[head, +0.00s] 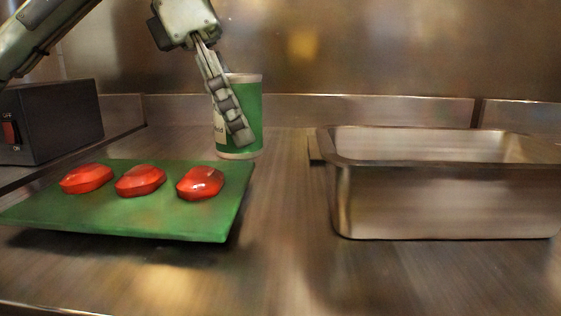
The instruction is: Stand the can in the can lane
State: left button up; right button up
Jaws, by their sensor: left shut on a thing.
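A green can (253,110) with pale rims and a pale label stands upright in the head view, just behind the right back corner of the green board. My left gripper (240,138) comes down from above and is shut on the can, its fingers across the can's front left side. The fingers hide part of the label. I cannot tell whether the can's base touches the counter. I cannot make out a can lane in this view. My right gripper is not in view.
Several red pieces, such as the rightmost one (200,183), lie on a green board (130,221) at left. A steel pan (440,203) stands at right. A dark box with a red switch (50,122) is at far left. The counter between board and pan is clear.

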pick_arm(q)
jog(key=w+d+f, duration=0.1)
jog(key=w+d, duration=0.1)
jog(key=w+d+f, duration=0.2)
jog(key=shift+w+f, duration=0.15)
jog(key=shift+f, duration=0.15)
notch_tip(320, 180, down, 3)
jog(key=shift+f, duration=0.45)
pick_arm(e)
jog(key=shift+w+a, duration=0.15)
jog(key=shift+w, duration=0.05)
pick_arm(q)
jog(key=shift+f, duration=0.1)
jog(key=o, duration=1.2)
jog(key=shift+o, duration=1)
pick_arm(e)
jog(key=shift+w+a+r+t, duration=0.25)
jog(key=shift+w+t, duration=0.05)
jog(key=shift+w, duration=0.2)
